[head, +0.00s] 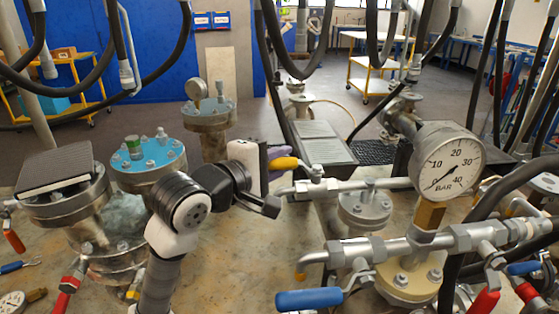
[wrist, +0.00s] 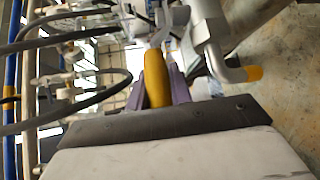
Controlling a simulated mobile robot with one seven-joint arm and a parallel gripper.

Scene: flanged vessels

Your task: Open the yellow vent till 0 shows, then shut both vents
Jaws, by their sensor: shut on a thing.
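The yellow vent handle (head: 284,163) sits on a small valve at the left end of the upper pipe. My gripper (head: 268,165) is shut on it. In the wrist view the yellow handle (wrist: 156,80) lies between the two purple fingers of my gripper (wrist: 158,92). The pressure gauge (head: 447,160) faces the head camera. Its needle lies slantwise, with its lower-left end near the 0 end of the scale; the exact reading is too small to tell. A blue vent handle (head: 310,299) points left on the lower pipe, clear of my gripper.
Flanged vessels stand left of my arm, one with a blue lid (head: 148,155), another under a grey plate (head: 56,167). Black hoses (head: 285,60) hang in front. Red handles (head: 485,302) crowd the lower right. A yellow-tipped outlet (wrist: 253,73) is close to my gripper in the wrist view.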

